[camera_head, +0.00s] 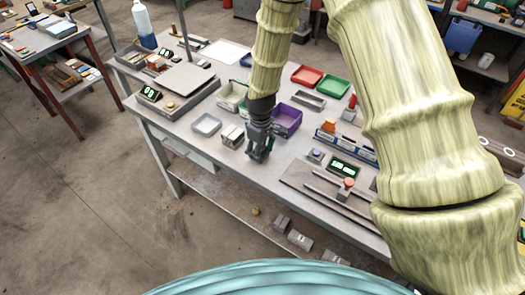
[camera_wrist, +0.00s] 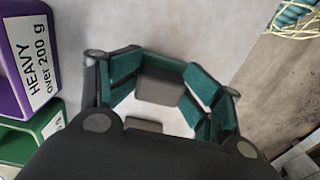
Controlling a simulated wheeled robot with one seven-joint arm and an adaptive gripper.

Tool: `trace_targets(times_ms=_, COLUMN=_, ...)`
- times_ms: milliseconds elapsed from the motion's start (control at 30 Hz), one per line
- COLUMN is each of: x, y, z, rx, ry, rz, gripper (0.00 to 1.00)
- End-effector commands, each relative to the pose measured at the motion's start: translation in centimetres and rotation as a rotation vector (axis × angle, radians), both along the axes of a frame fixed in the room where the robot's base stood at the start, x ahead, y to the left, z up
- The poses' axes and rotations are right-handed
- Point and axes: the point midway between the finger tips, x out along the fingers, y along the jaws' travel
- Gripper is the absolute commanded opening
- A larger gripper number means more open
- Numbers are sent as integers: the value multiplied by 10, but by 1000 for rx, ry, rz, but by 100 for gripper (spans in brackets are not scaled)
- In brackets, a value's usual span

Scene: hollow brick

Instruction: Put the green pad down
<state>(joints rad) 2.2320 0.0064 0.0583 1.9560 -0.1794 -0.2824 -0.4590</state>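My gripper (camera_head: 258,150) hangs low over the front part of the workbench, its fingers pointing down. In the wrist view its dark teal fingers (camera_wrist: 165,85) curve in from both sides with a gap between them. A grey block-like shape (camera_wrist: 160,86) fills that gap. A dark teal strip runs along its far edge; I cannot tell whether this is the green pad or part of the fingers. No separate green pad is clear in either view. Whether the grey shape is held or lies on the bench below is unclear.
A purple bin (camera_head: 287,119) labelled HEAVY over 200 g (camera_wrist: 35,65) stands just behind my gripper, beside a pale bin with green (camera_wrist: 35,140). Red (camera_head: 306,76) and green trays (camera_head: 333,86) stand behind.

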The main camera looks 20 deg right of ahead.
Motion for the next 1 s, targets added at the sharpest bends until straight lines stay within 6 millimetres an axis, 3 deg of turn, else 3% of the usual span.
trace_targets(times_ms=367, x=-1, y=0, z=-1, rx=0, ry=0, rz=0, gripper=61)
trace_targets(times_ms=567, x=-1, y=0, z=9, rx=0, ry=-1, rz=0, gripper=61)
trace_targets(times_ms=1000, x=0, y=0, z=60, rx=0, ry=-4, rz=0, gripper=61)
